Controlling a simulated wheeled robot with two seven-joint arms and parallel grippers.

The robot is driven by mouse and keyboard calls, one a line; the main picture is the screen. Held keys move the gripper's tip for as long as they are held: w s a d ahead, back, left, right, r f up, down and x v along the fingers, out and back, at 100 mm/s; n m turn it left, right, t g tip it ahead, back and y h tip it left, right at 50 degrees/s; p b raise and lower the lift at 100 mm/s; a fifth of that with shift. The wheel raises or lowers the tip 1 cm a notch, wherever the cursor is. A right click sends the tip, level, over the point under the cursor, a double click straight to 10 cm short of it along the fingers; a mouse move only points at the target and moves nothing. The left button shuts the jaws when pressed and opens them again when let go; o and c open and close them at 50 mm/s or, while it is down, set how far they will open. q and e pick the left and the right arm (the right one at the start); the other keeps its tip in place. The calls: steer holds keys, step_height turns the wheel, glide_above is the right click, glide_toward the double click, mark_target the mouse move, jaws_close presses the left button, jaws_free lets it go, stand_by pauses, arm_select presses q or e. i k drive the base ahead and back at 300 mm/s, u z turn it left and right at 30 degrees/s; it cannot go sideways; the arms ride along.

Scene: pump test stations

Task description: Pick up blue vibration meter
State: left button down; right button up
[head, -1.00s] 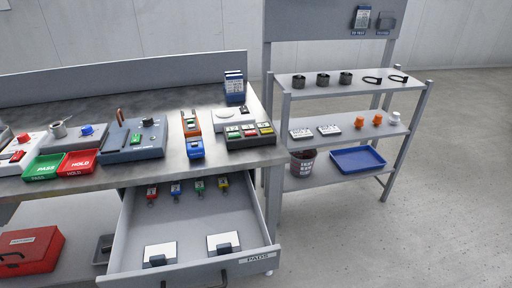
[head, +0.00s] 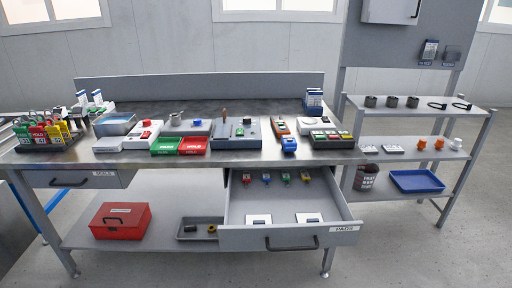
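A small blue handheld device (head: 289,145), which looks like the blue vibration meter, lies near the front edge of the grey workbench (head: 345,155), right of centre. An orange handheld device (head: 279,126) with a dark face lies just behind it. A blue-grey box with a knob (head: 236,133) is to its left, and a dark tray with coloured blocks (head: 327,139) is to its right. Neither of my grippers shows in the head view.
Below the blue device, an open drawer (head: 283,238) juts forward, holding tags and white pads. Green PASS (head: 165,147) and red HOLD (head: 194,146) trays lie further left. A shelf rack (head: 425,107) stands right. A red case (head: 120,220) is on the lower shelf.

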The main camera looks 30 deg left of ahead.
mark_target(289, 143)
steer(key=u, duration=1.05)
steer(key=i, duration=0.35)
